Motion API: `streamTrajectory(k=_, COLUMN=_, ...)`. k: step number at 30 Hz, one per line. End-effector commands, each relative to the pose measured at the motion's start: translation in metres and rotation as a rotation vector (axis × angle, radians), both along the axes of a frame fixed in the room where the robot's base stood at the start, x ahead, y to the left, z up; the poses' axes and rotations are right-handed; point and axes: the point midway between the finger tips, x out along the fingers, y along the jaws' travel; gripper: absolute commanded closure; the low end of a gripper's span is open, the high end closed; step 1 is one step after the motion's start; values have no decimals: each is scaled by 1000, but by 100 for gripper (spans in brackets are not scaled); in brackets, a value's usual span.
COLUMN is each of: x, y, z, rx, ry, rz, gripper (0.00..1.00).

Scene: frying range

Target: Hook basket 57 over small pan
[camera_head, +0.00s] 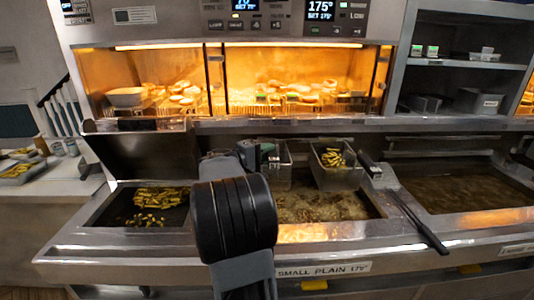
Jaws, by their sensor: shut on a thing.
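The small pan (325,207) is the middle well of bubbling oil, above a label reading "SMALL PLAIN 175°". A wire basket (277,172) is at its back left, just beyond my gripper (251,152). My gripper is shut on what appears to be this basket's handle; my own arm hides most of the grip. A second wire basket (337,172) with chips in it is at the pan's back right. I cannot read a number on either basket, nor tell whether the held basket touches the pan's rail.
A well with chips (150,205) and a raised lid (140,157) are to the left. A long dark handle (418,222) lies across the divider at right. Another oil well (465,185) is beyond it. A lit food cabinet (270,82) stands behind.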

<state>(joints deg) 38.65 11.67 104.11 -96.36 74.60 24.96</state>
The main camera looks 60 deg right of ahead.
Motion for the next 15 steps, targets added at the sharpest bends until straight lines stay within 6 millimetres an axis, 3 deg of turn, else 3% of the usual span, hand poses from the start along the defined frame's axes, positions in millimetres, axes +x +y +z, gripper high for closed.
streamTrajectory(k=15, x=0, y=0, z=-8, rx=-2, ry=-2, rz=0, gripper=100)
